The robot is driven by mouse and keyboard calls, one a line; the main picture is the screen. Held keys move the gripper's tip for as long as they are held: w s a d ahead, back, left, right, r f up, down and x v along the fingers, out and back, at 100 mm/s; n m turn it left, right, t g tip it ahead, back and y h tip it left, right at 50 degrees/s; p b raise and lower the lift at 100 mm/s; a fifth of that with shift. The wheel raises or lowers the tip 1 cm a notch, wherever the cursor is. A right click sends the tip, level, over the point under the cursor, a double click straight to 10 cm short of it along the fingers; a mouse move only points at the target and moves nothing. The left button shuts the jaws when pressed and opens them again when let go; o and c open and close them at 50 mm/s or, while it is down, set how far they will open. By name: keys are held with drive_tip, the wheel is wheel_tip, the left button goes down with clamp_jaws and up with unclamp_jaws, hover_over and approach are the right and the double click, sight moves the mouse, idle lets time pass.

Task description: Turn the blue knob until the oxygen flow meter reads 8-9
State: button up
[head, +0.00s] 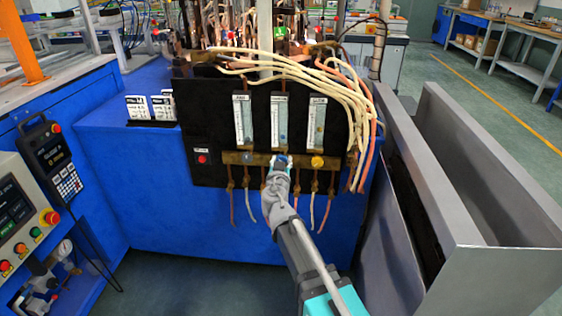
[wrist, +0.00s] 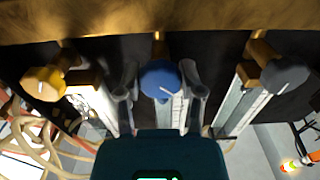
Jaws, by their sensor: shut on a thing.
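The blue knob (wrist: 160,80) sits in the middle of the wrist view, between the two fingers of my gripper (wrist: 160,98). The fingers are shut on it, one on each side. In the head view my gripper (head: 279,165) is at the middle of the brass bar and mostly hides the blue knob (head: 281,159). Above it is the middle flow meter (head: 279,121), an upright clear tube with a scale. A blue spot shows low in this tube. The scale figures are too small to read.
A yellow knob (head: 317,162) is to the right and a grey knob (head: 247,157) to the left on the same brass bar. Two more flow meters flank the middle one. A red button (head: 202,159) is at the panel's left. Pale hoses (head: 335,84) hang at the right.

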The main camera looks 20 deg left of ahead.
drive_tip(key=shift+n, duration=2.3)
drive_tip(key=o, duration=1.2)
drive_tip(key=shift+s, duration=0.15)
drive_tip(key=shift+v, duration=5.85)
drive_tip(key=shift+c, duration=0.2)
